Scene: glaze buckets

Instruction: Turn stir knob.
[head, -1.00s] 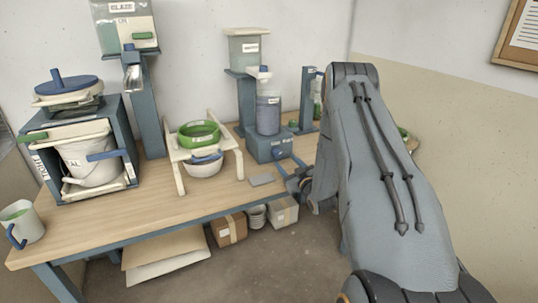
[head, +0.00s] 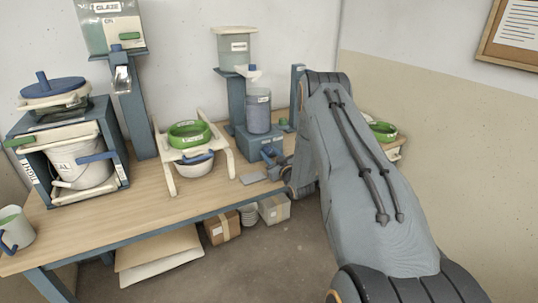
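The stirring machine has a blue base (head: 256,145) with a clear container of blue-grey liquid (head: 258,112) on it. It stands on the wooden table in the head view. A dark blue knob (head: 268,152) shows on its front face, small and partly hard to make out. My gripper (head: 271,163) is at the front right of the base, close to the knob. I cannot tell whether it touches the knob. The fingers are too small and dark to tell whether they are open or shut. My arm hides part of the table to the right.
A white stand with a green ring (head: 189,133) and a bowl (head: 194,166) is left of the machine. A blue cabinet with a white bucket (head: 80,168) and a mug (head: 14,230) are farther left. Boxes (head: 222,228) sit below.

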